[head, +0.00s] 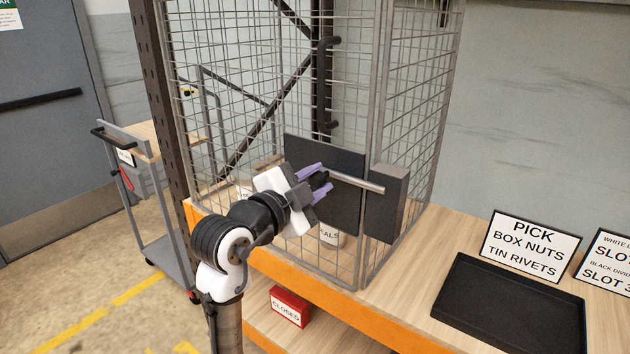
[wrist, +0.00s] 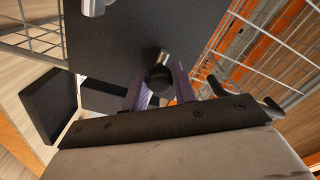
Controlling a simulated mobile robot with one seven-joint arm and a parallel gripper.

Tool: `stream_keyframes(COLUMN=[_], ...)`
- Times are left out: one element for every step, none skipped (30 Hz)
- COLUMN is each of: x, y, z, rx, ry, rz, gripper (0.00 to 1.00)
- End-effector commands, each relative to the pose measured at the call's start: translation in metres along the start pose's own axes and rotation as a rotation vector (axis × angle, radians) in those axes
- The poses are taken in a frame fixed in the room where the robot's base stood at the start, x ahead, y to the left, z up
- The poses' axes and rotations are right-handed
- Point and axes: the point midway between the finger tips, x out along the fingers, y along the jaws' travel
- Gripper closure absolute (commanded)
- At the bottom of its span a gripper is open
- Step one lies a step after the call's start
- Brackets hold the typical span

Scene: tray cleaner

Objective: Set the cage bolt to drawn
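The cage bolt is a silver rod (head: 362,182) lying across a dark plate (head: 345,158) on the front of the mesh cage. Its right end reaches the dark grey box (head: 390,205) at the cage corner; I cannot tell whether it enters it. A black knob (head: 321,178) on a short silver stem stands out from the bolt. My gripper (head: 315,181) has its two purple fingers on either side of this knob. In the wrist view the knob (wrist: 158,78) sits between the fingertips; whether they press on it is unclear.
The wire cage (head: 410,90) stands on a wooden bench with an orange edge (head: 370,318). A black tray (head: 510,305) and printed signs (head: 531,247) are on the right. A red "CLOSED" box (head: 290,306) is below. A trolley (head: 150,200) stands left.

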Motion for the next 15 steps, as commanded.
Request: stream_keyframes(x=[0.0,0.0,0.0,0.0,0.0,0.0,0.0,0.0,0.0,0.0,0.0,0.0,0.0,0.0,0.0], y=[0.0,0.0,0.0,0.0,0.0,0.0,0.0,0.0,0.0,0.0,0.0,-0.001,-0.001,-0.003,-0.005], z=[0.0,0.0,0.0,0.0,0.0,0.0,0.0,0.0,0.0,0.0,0.0,0.003,0.005,0.009,0.015], rx=[0.0,0.0,0.0,0.0,0.0,0.0,0.0,0.0,0.0,0.0,0.0,0.0,0.001,0.001,0.001], ry=[0.0,0.0,0.0,0.0,0.0,0.0,0.0,0.0,0.0,0.0,0.0,-0.001,-0.001,-0.002,-0.001], rz=[0.0,0.0,0.0,0.0,0.0,0.0,0.0,0.0,0.0,0.0,0.0,0.0,0.0,0.0,0.0], gripper=[0.79,0.83,0.89,0.93,0.96,1.0,1.0,1.0,1.0,1.0,1.0,1.0,1.0,1.0,1.0])
